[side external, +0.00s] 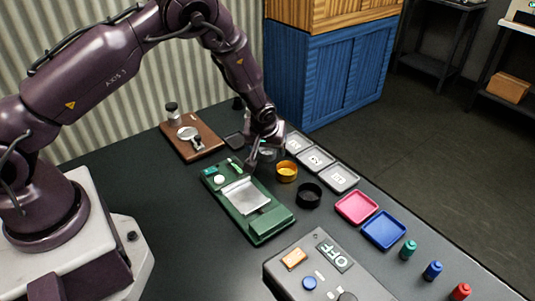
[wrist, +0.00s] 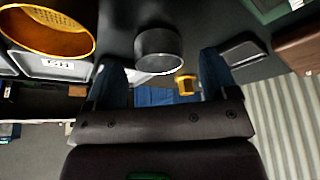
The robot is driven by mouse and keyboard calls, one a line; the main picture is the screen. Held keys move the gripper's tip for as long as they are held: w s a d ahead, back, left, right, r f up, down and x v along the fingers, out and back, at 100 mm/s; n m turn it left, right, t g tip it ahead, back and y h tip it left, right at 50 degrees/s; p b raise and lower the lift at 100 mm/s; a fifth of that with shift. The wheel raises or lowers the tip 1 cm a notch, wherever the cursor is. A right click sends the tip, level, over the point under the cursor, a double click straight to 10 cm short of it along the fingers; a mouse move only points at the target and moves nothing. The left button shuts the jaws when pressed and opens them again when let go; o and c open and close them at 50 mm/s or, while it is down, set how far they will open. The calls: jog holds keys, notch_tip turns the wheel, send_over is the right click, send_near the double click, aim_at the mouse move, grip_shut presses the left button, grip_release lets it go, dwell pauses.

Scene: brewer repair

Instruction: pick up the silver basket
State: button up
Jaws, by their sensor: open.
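The silver basket (wrist: 159,48) is a round grey metal cup. In the wrist view it appears at the top centre, in the gap between my two fingertips. In the side view the basket (side external: 268,154) is mostly hidden behind my gripper. My gripper (side external: 264,157) is low over the table at the basket. In the wrist view my gripper (wrist: 160,60) is open, with one finger to each side of the basket in the picture. I cannot tell whether either finger touches it.
A gold basket (side external: 287,171) and a black basket (side external: 308,195) stand close by in a row. A green scale (side external: 270,222) lies in front. Numbered grey trays (side external: 338,179), a pink tray (side external: 356,207) and a blue tray (side external: 383,230) lie to the right. A brown board (side external: 205,147) lies behind left.

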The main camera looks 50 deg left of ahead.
jog(key=shift+x, duration=0.8)
jog(key=c, duration=1)
jog(key=shift+r, duration=0.1)
